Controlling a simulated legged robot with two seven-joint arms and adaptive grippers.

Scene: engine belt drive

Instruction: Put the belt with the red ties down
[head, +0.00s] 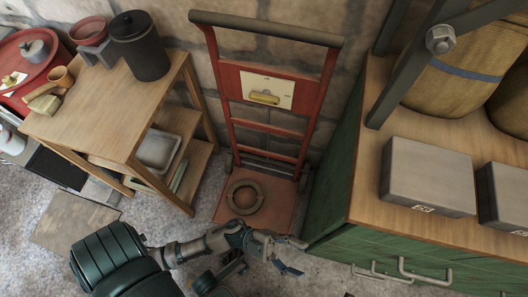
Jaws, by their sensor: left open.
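A coiled dark brown ring (258,205), which looks like a belt, lies flat on the red foot plate (285,216) of an upright hand truck. I cannot make out red ties on it. My left gripper (295,256) is in front of the foot plate, nearer to me and a little right of the ring. Its fingers are open and spread, with nothing visible between them. It looks apart from the ring. My right gripper is not in view.
The red hand truck (229,75) leans at the stone wall. A wooden shelf table (110,115) with a dark canister (140,48) stands left. A green cabinet (400,250) with grey boxes (428,177) closes off the right. Gravelly floor is open at front left.

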